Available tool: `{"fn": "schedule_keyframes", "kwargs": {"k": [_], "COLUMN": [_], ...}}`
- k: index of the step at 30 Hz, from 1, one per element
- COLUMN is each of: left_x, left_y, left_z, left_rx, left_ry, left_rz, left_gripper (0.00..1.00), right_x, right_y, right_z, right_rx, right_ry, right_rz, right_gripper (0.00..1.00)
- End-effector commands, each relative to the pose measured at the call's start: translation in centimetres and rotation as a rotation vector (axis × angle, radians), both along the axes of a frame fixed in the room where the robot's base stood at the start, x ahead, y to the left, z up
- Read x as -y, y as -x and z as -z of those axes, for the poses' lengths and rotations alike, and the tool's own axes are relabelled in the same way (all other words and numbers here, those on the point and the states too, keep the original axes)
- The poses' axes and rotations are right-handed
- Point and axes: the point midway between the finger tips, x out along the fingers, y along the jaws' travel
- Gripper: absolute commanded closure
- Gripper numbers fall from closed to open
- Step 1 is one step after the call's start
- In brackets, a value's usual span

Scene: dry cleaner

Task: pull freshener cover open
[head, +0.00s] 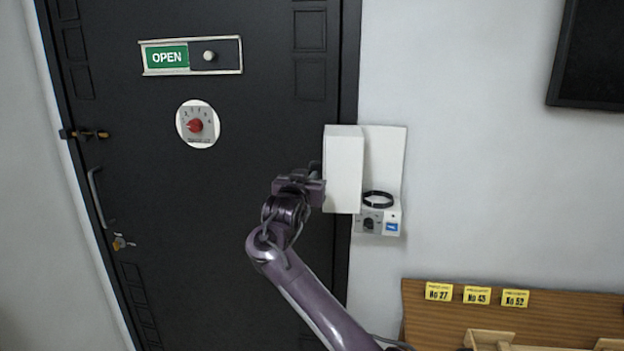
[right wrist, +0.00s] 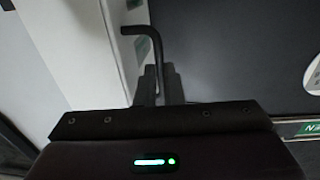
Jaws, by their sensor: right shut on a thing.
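The white freshener cover (head: 343,170) stands swung out from its wall-mounted back plate (head: 388,150), hinged open toward the left. Inside, a black ring holder (head: 378,199) and a base with a dark knob and a blue label (head: 378,221) are exposed. My right gripper (head: 316,172) is at the cover's left side. In the right wrist view its fingers (right wrist: 158,80) are shut on a thin, bent black handle (right wrist: 143,31) beside the white cover (right wrist: 108,45). The handle is mostly hidden by the gripper in the head view. My left gripper is not in view.
A dark door (head: 250,90) fills the left, with an OPEN sign (head: 190,56), a red dial (head: 195,124) and a pull handle (head: 97,196). A wooden board (head: 500,318) with yellow number tags sits low at right. A dark panel (head: 592,55) hangs upper right.

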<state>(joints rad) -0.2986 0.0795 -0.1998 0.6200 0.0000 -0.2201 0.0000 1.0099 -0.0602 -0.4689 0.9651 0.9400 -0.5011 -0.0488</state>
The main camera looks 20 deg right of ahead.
Motion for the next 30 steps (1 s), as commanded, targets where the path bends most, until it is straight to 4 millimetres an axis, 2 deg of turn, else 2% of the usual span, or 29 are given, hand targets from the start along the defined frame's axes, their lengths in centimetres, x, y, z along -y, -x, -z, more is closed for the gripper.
{"fn": "schedule_keyframes", "kwargs": {"k": [20, 21, 25, 30], "left_x": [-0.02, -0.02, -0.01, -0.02], "left_y": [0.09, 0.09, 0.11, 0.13], "left_z": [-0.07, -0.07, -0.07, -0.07], "left_rx": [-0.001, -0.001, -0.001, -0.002], "left_ry": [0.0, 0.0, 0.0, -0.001], "left_rz": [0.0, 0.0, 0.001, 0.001], "left_gripper": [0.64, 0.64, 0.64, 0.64], "right_x": [-0.21, -0.21, -0.14, -0.03], "right_y": [-0.18, -0.18, -0.16, -0.16], "right_z": [0.13, 0.13, 0.12, 0.1], "right_rx": [-0.003, -0.003, -0.002, -0.002], "right_ry": [-0.001, -0.001, -0.001, -0.001], "right_rz": [-0.007, -0.006, -0.005, -0.003], "right_gripper": [1.0, 0.87, 0.71, 0.71]}}
